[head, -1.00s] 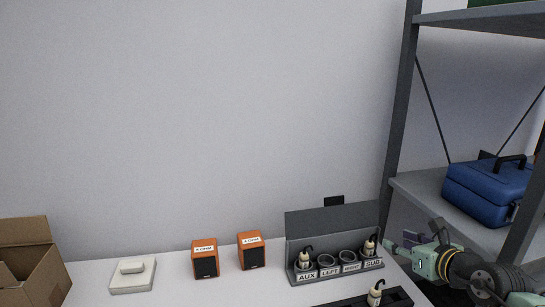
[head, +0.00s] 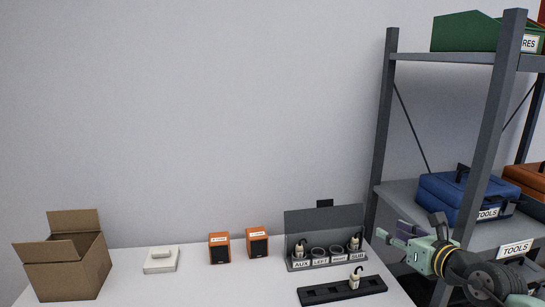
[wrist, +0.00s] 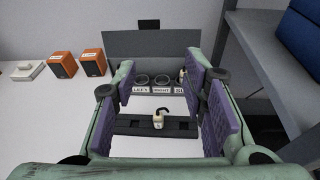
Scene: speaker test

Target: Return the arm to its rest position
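My gripper (head: 408,238) is at the lower right of the head view, beside the right end of the table and in front of the shelf's post. In the wrist view my gripper (wrist: 168,92) is open, its purple pads wide apart with nothing between them. Beyond the gap are the labelled socket panel (head: 325,222) and a black tray (head: 318,295) with one white plug (head: 355,279) in it. The panel's AUX and SUB sockets hold plugs; LEFT and RIGHT look empty. My arm runs out of the head view at the lower right.
Two orange speakers (head: 219,248), a white switch-like block (head: 161,260) and an open cardboard box (head: 72,275) are on the table (head: 200,287).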

